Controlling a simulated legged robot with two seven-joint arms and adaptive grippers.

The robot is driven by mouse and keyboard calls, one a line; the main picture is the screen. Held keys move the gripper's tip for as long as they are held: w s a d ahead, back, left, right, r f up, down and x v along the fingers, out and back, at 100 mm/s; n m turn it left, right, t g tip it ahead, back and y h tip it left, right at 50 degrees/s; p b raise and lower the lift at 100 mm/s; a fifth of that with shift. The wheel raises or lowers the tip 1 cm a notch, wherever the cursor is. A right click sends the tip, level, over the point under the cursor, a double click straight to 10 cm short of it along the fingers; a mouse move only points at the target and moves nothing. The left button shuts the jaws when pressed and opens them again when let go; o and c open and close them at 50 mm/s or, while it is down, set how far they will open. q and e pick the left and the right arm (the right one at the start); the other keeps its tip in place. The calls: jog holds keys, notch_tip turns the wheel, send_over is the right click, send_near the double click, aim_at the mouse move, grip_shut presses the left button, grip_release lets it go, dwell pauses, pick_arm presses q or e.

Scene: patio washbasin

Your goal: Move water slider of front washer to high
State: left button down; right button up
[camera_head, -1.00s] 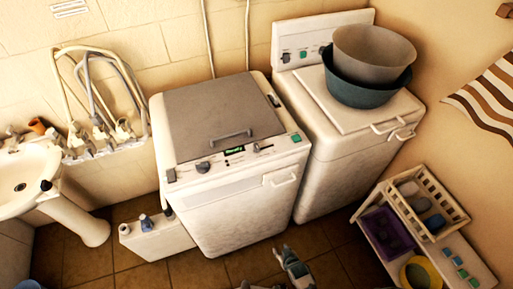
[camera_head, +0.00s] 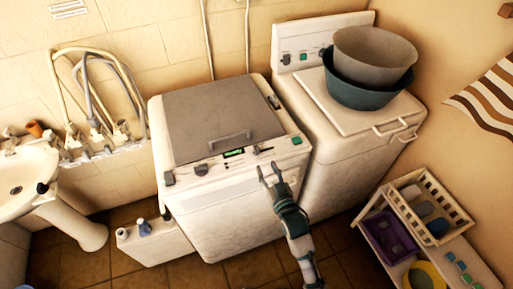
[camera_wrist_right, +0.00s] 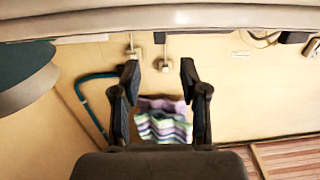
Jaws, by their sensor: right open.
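The front washer (camera_head: 190,236) is a white top-loader with a grey lid (camera_head: 222,112). Its front panel has a round dark knob (camera_head: 201,169), a small green-lit display (camera_head: 233,153), a green button (camera_head: 296,141) and a small dark slider (camera_head: 258,150) right of the display. My right gripper (camera_head: 269,169) is open and empty in front of the panel, just below and to the right of the slider in the picture. Contact cannot be told. In the wrist view the right gripper's fingers (camera_wrist_right: 159,72) are spread apart; the slider cannot be made out there. My left gripper is not in view.
A second washer (camera_head: 330,175) behind right carries stacked basins (camera_head: 372,60). A sink (camera_head: 22,178) stands at left and a white canister (camera_head: 150,243) beside the front washer. A low shelf with baskets (camera_head: 432,205) is at right. Free floor lies in front.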

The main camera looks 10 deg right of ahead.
aim_at(258, 151)
jog(key=x, duration=1)
jog(key=shift+w, duration=0.35)
grip_shut()
jog(key=shift+d, duration=0.1)
